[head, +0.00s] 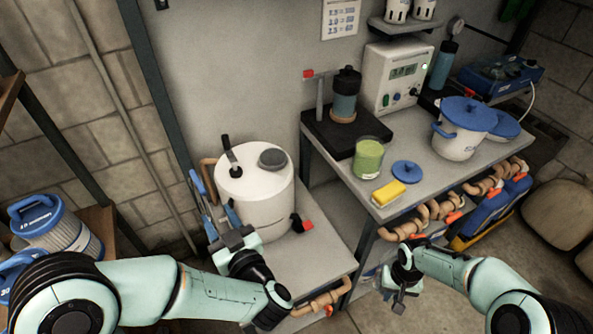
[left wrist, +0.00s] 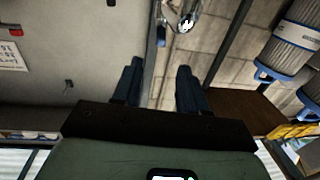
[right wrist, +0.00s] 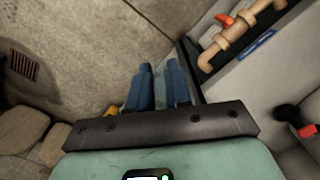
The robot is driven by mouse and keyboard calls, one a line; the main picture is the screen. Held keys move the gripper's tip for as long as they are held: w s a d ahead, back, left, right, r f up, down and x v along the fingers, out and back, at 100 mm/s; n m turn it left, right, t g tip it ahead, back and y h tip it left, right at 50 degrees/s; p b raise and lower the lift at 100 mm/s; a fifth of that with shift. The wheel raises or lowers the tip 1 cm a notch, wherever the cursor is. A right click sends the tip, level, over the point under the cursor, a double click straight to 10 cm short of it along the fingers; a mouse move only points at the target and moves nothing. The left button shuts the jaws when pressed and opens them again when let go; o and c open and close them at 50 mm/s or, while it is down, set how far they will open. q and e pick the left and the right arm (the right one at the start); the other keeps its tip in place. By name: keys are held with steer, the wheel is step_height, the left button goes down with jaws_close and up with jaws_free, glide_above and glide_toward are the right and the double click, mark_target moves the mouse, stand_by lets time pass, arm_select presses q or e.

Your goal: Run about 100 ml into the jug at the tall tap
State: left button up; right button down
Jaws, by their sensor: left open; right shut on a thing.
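The tall tap (head: 319,95) has a red handle and stands at the back left of the bench, over a black tray (head: 318,132). A dark-lidded container (head: 345,95) stands on the tray beside it; I cannot tell whether it is the jug. A clear vessel with green contents (head: 367,157) stands on the bench's front left. My left gripper (head: 222,221) is open beside the white drum (head: 254,200); its spread fingers show in the left wrist view (left wrist: 160,70). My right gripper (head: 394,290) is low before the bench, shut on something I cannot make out. Its fingers show close together (right wrist: 159,85).
A yellow sponge (head: 388,194), a blue lid (head: 406,172) and a white blue-lidded pot (head: 460,135) are on the bench. Pipes with red handles (head: 430,215) run along its front. Blue-topped filters (head: 50,225) stand at the left. Some floor shows between my arms.

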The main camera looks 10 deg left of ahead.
mark_target(204, 192)
arm_select(q)
steer(key=p+x, duration=0.1)
steer(key=x, duration=0.9)
steer(key=shift+w+a+p, duration=0.15)
steer(key=shift+a+p, duration=0.05)
steer(key=shift+p, duration=0.15)
arm_select(e)
steer(key=shift+w+r, duration=0.15)
steer(key=shift+r, duration=0.4)
steer(key=shift+w+r, duration=0.15)
steer(key=shift+r, duration=0.4)
